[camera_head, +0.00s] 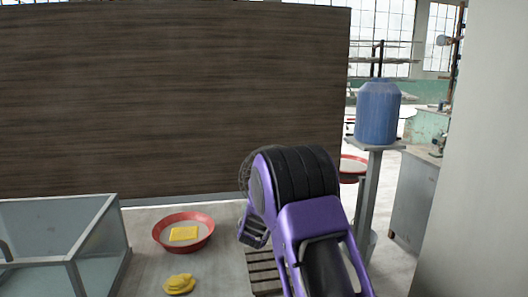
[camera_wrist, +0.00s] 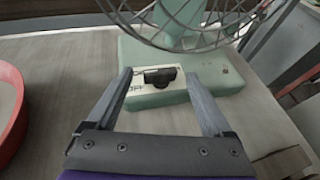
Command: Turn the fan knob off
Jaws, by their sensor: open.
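The fan's black knob (camera_wrist: 160,77) sits on a white plate on the green fan base (camera_wrist: 215,78) in the wrist view. The word OFF shows on the plate's left part; the knob's grip lies roughly crosswise in the picture. My gripper (camera_wrist: 158,73) is open, with one finger on each side of the knob; I cannot tell whether either touches it. The wire fan cage (camera_wrist: 195,25) is just beyond the fingertips. In the head view a bit of the cage (camera_head: 246,164) shows behind my purple arm, which hides the rest of the fan and the knob.
A red bowl (camera_head: 161,238) with a yellow block (camera_head: 184,233) stands left of my arm. A yellow lump (camera_head: 180,284) lies in front of it. A glass-walled box (camera_head: 40,240) is at far left. A blue container (camera_head: 377,112) stands on a stand at right.

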